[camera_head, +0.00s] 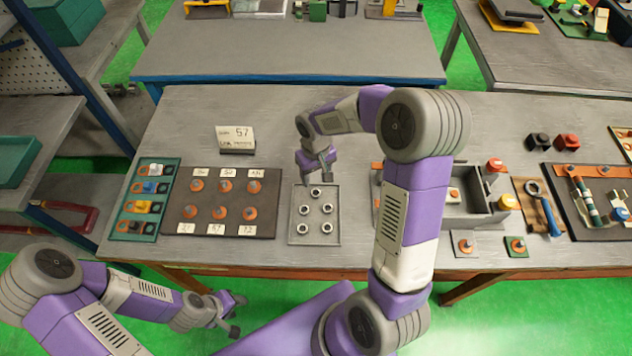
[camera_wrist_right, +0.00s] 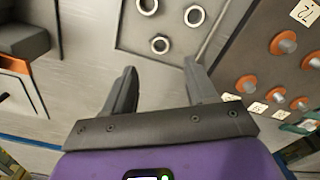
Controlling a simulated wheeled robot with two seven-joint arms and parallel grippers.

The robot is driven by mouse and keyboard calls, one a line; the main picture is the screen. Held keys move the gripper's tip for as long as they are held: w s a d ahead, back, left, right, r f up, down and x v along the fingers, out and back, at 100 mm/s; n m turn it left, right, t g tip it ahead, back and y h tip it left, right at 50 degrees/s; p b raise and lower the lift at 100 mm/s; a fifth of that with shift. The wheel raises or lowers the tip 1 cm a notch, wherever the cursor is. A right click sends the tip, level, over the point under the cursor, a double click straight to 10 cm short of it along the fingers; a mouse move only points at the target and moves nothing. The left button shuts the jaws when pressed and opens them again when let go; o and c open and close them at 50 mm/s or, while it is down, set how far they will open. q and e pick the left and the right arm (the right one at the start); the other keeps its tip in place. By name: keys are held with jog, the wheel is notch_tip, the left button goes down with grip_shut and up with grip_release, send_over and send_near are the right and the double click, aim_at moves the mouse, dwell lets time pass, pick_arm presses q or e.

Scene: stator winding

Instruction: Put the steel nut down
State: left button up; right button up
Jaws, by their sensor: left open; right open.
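Several steel nuts (camera_head: 316,192) lie apart from one another on a flat grey tray (camera_head: 314,241). My right gripper (camera_head: 319,172) is above the far edge of the tray, close to the farthest nut. In the right wrist view its two fingers (camera_wrist_right: 160,66) are spread with nothing between them. That view shows a steel nut (camera_wrist_right: 160,45) flat on the tray (camera_wrist_right: 178,34), just beyond the fingertips, and two more further off. My left gripper (camera_head: 232,316) is open and empty, low in front of the table.
Left of the tray is a dark board (camera_head: 221,230) with orange-based pegs and number cards. A grey box (camera_head: 462,205) is to the right, partly behind my right arm. Bare table lies behind the tray.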

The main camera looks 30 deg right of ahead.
jog(key=shift+r, duration=1.85)
